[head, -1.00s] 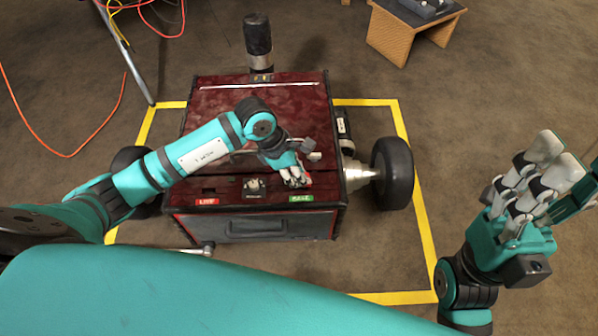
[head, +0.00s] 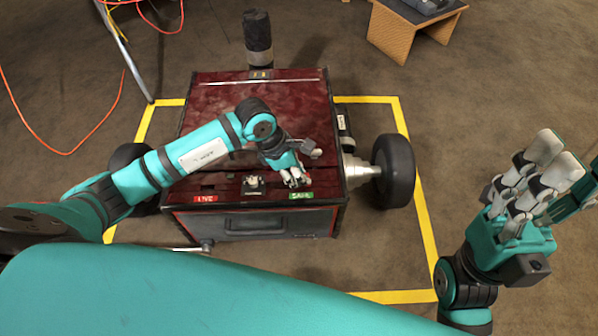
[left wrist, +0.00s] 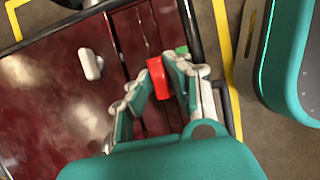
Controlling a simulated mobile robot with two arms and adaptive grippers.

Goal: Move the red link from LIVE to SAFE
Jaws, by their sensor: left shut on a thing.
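The red link (left wrist: 159,78) is between the fingers of my left gripper (left wrist: 160,88) in the left wrist view, and the gripper is shut on it. In the head view my left gripper (head: 295,179) is at the front right of the dark red box top, just behind the green SAFE label (head: 301,194). Only a bit of red shows there beside the fingers. I cannot tell whether the link is seated in a slot. The red LIVE label (head: 205,198) is at the front left, with no link visible behind it. My right gripper (head: 545,175) is open and empty, off to the right.
The dark red box (head: 215,105) stands on wheels inside a yellow floor outline (head: 425,235). A small fitting (head: 252,184) sits between the labels. A black cylinder (head: 258,40) rises at the back. Orange cable (head: 62,152) lies left; a wooden stool (head: 395,35) stands back right.

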